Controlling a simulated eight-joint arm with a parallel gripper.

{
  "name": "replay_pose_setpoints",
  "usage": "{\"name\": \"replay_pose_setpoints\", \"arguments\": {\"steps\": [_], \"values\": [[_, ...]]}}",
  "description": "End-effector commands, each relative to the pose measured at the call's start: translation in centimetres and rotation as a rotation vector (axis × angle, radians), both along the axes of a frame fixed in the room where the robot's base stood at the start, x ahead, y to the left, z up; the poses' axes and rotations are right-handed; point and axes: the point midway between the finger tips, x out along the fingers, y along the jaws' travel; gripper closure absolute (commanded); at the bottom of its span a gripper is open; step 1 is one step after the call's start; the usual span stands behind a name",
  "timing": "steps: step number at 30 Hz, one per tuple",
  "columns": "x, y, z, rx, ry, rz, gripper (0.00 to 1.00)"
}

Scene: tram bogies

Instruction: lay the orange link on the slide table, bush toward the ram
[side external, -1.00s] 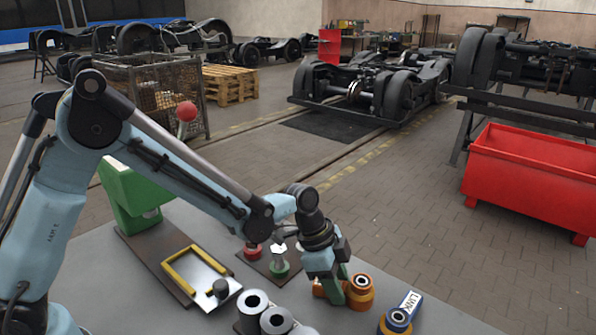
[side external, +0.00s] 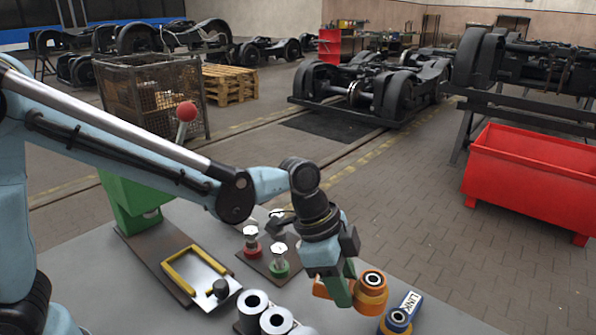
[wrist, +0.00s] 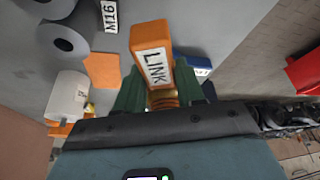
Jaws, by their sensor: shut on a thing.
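My gripper (side external: 345,288) is shut on the orange link (side external: 372,292), its green fingers across the link's body. The bush, an orange ring with a dark core, is at the right end in the side view. In the wrist view the orange link (wrist: 150,38) lies between the green fingers (wrist: 158,85), its LINK label showing. Whether it clears the bench is hard to tell. The slide table (side external: 218,272), a pale plate with a yellow frame and dark knob, is left of my gripper, beside the green ram housing (side external: 135,200). No link is on it.
A blue link (side external: 398,318) lies close right of the orange one. Grey rollers (side external: 275,320) stand at the front, and bolts in red (side external: 252,243) and green (side external: 279,262) holders stand between gripper and slide table. A red-ball lever (side external: 186,112) rises behind.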

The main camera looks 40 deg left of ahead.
Motion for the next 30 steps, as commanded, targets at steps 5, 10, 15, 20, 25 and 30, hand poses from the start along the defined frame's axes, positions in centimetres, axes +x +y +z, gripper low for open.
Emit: {"name": "replay_pose_setpoints", "arguments": {"steps": [5, 10, 15, 20, 25, 30], "values": [[-2.2, -1.7, 1.7, 0.000, -0.002, -0.002, 1.00], [-3.3, -2.5, 2.5, -0.001, -0.001, 0.006, 1.00], [-3.5, -2.2, 2.9, 0.002, 0.002, 0.113, 1.00], [-3.3, -1.4, 3.1, 0.002, 0.006, 0.241, 1.00], [-2.1, -0.3, 2.4, -0.001, 0.008, 0.300, 1.00], [0.3, 1.7, 0.5, -0.001, 0.008, 0.302, 1.00]]}}
